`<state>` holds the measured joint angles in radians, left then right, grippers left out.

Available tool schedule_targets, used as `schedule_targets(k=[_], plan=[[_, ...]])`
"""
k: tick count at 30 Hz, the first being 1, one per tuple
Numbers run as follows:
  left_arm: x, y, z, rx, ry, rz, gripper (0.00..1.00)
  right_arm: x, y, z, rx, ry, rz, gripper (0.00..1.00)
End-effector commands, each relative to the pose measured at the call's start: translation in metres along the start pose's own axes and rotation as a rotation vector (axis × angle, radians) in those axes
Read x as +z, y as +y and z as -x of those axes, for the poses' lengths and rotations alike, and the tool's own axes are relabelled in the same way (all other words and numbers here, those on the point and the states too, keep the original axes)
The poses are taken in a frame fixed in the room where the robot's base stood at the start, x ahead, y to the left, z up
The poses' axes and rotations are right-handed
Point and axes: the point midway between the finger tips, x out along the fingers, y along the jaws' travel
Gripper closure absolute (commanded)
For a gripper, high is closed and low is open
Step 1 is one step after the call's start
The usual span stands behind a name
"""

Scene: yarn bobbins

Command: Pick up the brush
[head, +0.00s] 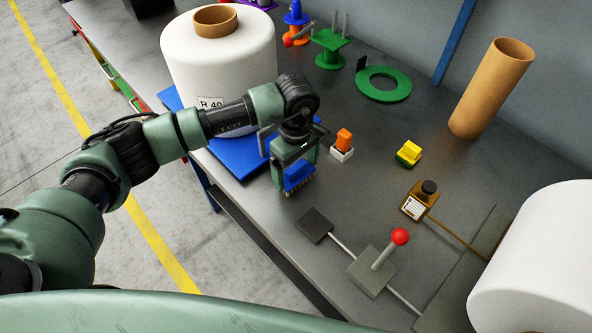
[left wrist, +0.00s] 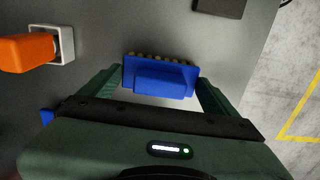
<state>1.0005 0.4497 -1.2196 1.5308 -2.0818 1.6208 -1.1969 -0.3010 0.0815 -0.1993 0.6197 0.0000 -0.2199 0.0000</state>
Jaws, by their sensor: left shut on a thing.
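The blue brush (head: 297,177) with tan bristles is between the fingers of my left gripper (head: 293,176), near the front edge of the grey table. The bristles point down. The left wrist view shows the brush's blue back (left wrist: 160,80) with the green fingers of the left gripper (left wrist: 158,88) on either side of it. The gripper is shut on it. Whether the bristles touch the table is hard to tell. My right gripper is in neither view.
A large white yarn bobbin (head: 222,65) stands on a blue board (head: 237,156) behind the arm.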

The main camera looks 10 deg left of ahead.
Motion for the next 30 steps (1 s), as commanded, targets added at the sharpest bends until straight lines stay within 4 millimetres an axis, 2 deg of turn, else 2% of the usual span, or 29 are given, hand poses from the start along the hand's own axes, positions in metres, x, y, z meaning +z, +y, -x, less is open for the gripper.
schedule_targets(k=[5, 8, 24, 30], plan=[[-0.001, 0.001, 0.012, 0.004, 0.001, 0.001, 0.52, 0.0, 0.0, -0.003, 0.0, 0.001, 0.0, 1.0], [-0.001, 0.002, 0.025, 0.006, 0.002, -0.001, 0.52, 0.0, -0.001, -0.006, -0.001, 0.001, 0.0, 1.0], [0.0, 0.001, 0.149, 0.006, 0.002, 0.0, 0.52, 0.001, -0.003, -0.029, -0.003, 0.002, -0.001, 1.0], [0.0, 0.001, 0.18, 0.003, 0.001, -0.001, 0.52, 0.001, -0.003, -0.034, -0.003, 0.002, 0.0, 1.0]])
